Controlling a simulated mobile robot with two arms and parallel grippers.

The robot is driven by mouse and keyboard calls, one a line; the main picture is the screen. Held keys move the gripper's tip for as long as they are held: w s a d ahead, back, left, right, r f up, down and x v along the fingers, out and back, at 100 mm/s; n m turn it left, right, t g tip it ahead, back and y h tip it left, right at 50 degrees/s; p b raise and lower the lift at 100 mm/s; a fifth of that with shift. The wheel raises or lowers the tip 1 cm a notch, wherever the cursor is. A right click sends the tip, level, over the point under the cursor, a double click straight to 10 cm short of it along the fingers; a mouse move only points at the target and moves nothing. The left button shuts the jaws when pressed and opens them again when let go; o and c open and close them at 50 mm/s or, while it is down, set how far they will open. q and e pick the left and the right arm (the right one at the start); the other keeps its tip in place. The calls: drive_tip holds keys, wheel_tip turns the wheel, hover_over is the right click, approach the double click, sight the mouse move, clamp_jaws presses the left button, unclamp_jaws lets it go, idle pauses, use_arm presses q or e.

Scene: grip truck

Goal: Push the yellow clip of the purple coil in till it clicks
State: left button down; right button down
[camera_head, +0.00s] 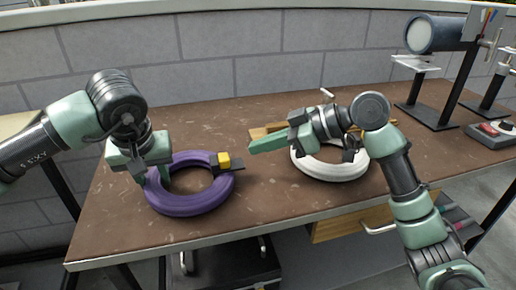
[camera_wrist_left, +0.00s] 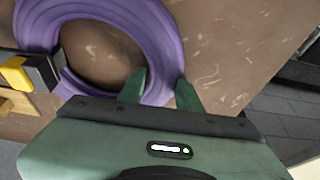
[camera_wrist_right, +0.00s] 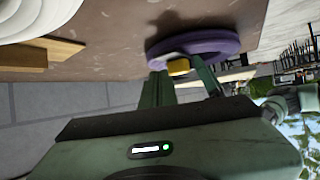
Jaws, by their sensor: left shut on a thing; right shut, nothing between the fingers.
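The purple coil (camera_head: 190,204) lies flat on the brown table. My left gripper (camera_head: 152,178) is shut on its left side, with one finger inside the ring and one outside, as the left wrist view (camera_wrist_left: 160,88) shows. The yellow clip (camera_head: 224,160) sits in a dark block (camera_head: 238,163) on the coil's right side. It also shows in the left wrist view (camera_wrist_left: 15,75) and the right wrist view (camera_wrist_right: 178,67). My right gripper (camera_head: 253,149) is shut and empty. Its tips point left toward the clip, with a gap between them.
A white coil (camera_head: 330,172) lies under my right arm, near a wooden piece (camera_head: 262,131). A grey wall (camera_head: 200,60) stands behind the table (camera_head: 120,235). A lamp-like cylinder (camera_head: 436,34) on a stand is at the back right. The table's front edge is close to the purple coil.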

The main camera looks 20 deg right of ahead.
use_arm(q)
drive_tip(key=shift+a, duration=0.15)
use_arm(e)
wheel_tip(320, 180, up, 7)
idle(0.4)
use_arm(q)
drive_tip(key=c, duration=0.8)
unclamp_jaws()
drive_tip(key=shift+f, duration=0.1)
drive_tip(key=shift+o, duration=0.2)
use_arm(e)
drive_tip(key=shift+f, duration=0.1)
use_arm(q)
drive_tip(key=shift+r, duration=0.2)
drive_tip(key=shift+p+v, duration=1.4)
drive_tip(key=shift+v, duration=1)
use_arm(e)
drive_tip(key=shift+r, duration=1.45)
use_arm(q)
drive_tip(key=w+p+v, duration=0.1)
drive_tip(key=p+v, duration=0.4)
drive_tip(key=v, duration=0.3)
drive_tip(key=shift+r, duration=0.6)
use_arm(e)
wheel_tip(320, 180, up, 5)
drive_tip(key=shift+r, duration=0.2)
use_arm(q)
drive_tip(key=shift+f, duration=0.1)
